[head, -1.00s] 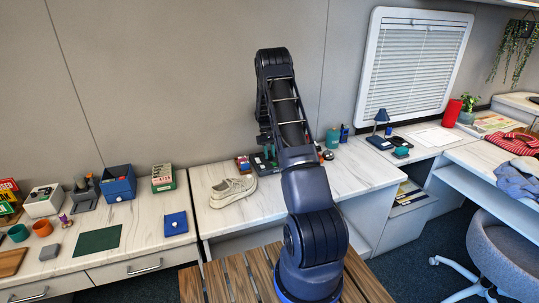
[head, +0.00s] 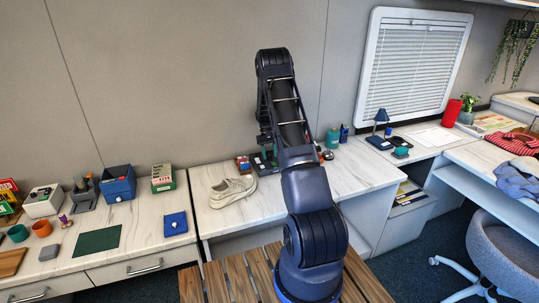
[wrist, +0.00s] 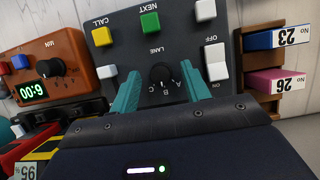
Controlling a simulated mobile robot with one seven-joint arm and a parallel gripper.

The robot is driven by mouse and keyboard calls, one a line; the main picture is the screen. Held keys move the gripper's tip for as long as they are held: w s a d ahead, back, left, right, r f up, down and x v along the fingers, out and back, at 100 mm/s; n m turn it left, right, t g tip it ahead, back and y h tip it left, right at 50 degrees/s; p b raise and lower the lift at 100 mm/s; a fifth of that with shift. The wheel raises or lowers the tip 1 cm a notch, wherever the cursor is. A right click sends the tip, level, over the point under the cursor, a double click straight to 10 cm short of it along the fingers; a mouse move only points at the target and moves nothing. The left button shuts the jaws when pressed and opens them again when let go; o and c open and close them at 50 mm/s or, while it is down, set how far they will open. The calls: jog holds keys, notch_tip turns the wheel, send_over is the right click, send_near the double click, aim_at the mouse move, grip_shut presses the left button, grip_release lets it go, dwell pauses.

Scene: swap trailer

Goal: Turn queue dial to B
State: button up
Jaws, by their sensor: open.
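The queue dial (wrist: 162,76) is a small black knob on a dark console (wrist: 175,40), under the word LANE, with the letters A, B and C around its lower side. Which letter it points at is too small to tell. My gripper (wrist: 163,82) is open, with one teal finger on each side of the dial. I cannot tell whether the fingers touch it. In the head view the console (head: 262,162) is partly hidden behind my arm, and the gripper is hidden there.
Green (wrist: 149,23), yellow (wrist: 102,36) and white buttons and a white OFF/ON switch (wrist: 216,62) surround the dial. An orange timer (wrist: 55,65) stands at left, and a wooden rack with number tags (wrist: 277,80) at right. A pale shoe (head: 232,190) lies on the desk.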

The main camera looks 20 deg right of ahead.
jog(key=shift+w+r, duration=0.15)
jog(key=shift+r, duration=0.15)
notch_tip(320, 180, up, 9)
jog(key=shift+w, duration=0.45)
jog(key=shift+r, duration=0.2)
jog(key=s+a+r+t, duration=0.2)
jog(key=s+a+r, duration=0.3)
jog(key=s+r, duration=0.65)
jog(key=s+a+r+t, duration=0.2)
jog(key=s+a+r, duration=0.2)
jog(key=s+r, duration=0.8)
jog(key=s+a+r+t, duration=0.1)
jog(key=s+a, duration=0.1)
jog(key=s, duration=0.7)
jog(key=s+a+r+t, duration=0.2)
jog(key=s, duration=0.6)
jog(key=s+a+r+t, duration=0.2)
jog(key=s, duration=0.7)
jog(key=shift+s+a+r, duration=0.2)
jog(key=shift+s+a, duration=0.05)
jog(key=shift+s, duration=0.05)
